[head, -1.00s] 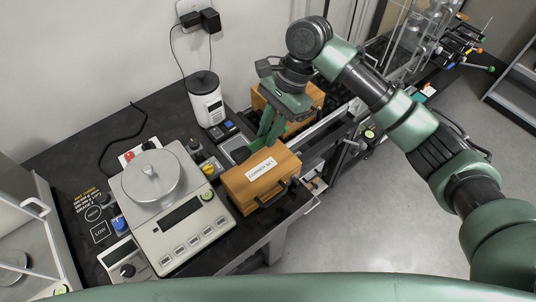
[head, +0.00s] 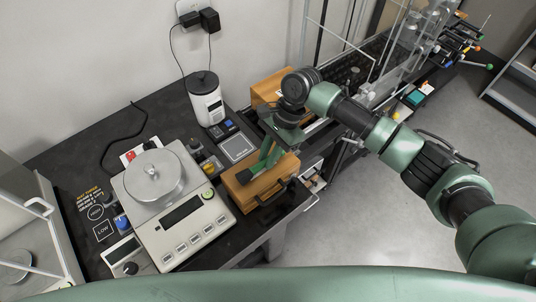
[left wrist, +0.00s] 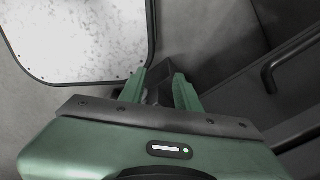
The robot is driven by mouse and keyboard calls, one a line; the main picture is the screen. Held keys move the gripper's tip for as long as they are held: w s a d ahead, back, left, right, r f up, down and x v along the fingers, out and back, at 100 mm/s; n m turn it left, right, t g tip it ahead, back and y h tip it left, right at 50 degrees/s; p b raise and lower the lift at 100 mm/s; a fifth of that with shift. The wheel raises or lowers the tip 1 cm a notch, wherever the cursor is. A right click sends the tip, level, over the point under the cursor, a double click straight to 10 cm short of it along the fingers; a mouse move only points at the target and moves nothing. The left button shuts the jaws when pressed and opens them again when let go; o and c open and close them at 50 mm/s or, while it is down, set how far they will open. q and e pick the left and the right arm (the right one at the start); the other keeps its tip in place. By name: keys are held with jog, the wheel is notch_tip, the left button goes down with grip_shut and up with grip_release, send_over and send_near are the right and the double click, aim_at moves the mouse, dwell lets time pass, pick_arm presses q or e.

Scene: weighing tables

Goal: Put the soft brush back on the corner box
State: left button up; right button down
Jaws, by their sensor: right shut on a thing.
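A wooden box (head: 284,178) with a dark handle stands near the front right edge of the black table. It carried a white label, now covered. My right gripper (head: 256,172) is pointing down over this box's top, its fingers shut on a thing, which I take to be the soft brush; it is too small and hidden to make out. I cannot tell whether it touches the box. My left gripper (left wrist: 160,82) shows in the left wrist view, fingers apart, with nothing clearly held.
A balance (head: 182,228) with a lidded pan stands left of the box. A white canister (head: 206,100) and a small grey pad (head: 238,147) are behind. Another wooden box (head: 268,88) stands farther back. Glassware stands at the far right.

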jog(key=c, duration=1.3)
grip_release()
jog(key=shift+r, duration=0.1)
jog(key=b+v, duration=0.2)
jog(key=v, duration=1)
jog(key=shift+w+b, duration=0.1)
jog(key=shift+b, duration=0.25)
